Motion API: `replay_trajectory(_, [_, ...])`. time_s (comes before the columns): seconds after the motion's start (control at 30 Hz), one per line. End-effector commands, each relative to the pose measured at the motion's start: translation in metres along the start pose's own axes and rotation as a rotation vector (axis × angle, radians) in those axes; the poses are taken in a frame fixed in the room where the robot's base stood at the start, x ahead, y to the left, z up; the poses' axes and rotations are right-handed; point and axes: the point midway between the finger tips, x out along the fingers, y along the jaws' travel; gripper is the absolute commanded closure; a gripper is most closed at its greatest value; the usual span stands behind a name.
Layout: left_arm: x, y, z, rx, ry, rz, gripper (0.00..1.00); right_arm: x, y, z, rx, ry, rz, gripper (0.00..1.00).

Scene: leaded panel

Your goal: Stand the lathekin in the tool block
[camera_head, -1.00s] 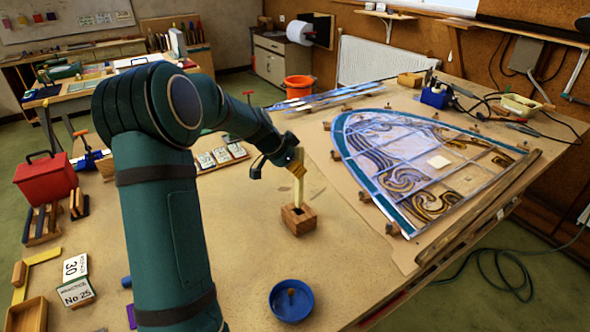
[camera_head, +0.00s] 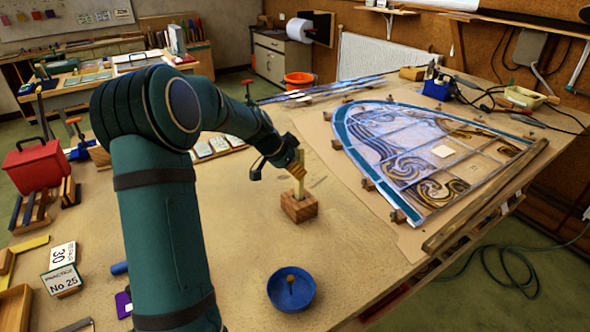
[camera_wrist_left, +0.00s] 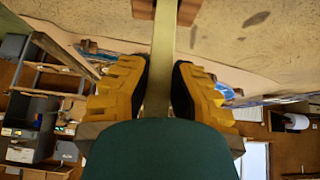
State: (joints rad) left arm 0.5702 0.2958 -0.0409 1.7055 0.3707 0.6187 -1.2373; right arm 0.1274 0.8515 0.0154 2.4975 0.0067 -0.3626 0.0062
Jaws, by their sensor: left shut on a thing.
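The lathekin (camera_head: 299,188) is a pale, flat, narrow stick held nearly upright. My left gripper (camera_head: 295,165) is shut on its upper part; in the left wrist view its yellow-backed fingers (camera_wrist_left: 158,88) press on both sides of the pale lathekin (camera_wrist_left: 162,50). The tool block (camera_head: 299,209) is a small brown wooden block on the bench, directly below the gripper. The lathekin's lower end meets the block's top and seems to be in its opening; the depth is hidden. The block's edge (camera_wrist_left: 143,9) shows at the top of the left wrist view. My right gripper is out of view.
A blue bowl (camera_head: 291,289) sits in front of the block. The leaded panel (camera_head: 420,150) lies to the right on brown paper. Small number cards (camera_head: 62,280) and a red toolbox (camera_head: 33,166) are at the left. Bare bench surrounds the block.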

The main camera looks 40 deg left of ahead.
Motion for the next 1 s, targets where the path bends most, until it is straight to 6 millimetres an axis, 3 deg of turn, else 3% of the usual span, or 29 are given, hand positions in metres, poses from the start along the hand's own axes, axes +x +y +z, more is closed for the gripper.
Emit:
replay_trajectory(0.17, [-0.001, 0.0, -0.001, 0.0, 0.001, -0.001, 1.0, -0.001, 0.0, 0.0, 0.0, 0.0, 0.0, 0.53])
replay_trajectory(0.2, [-0.001, 0.0, -0.001, 0.0, 0.001, -0.001, 0.7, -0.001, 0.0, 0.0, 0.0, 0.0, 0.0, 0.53])
replay_trajectory(0.27, [-0.001, 0.0, -0.001, 0.0, 0.001, -0.001, 0.53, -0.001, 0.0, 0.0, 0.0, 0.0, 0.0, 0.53])
replay_trajectory(0.67, [-0.006, 0.0, 0.0, 0.0, 0.001, -0.001, 0.53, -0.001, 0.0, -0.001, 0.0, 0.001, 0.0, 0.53])
replay_trajectory(1.0, [-0.067, -0.001, -0.001, 0.0, 0.003, -0.004, 0.53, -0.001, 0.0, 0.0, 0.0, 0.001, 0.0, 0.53])
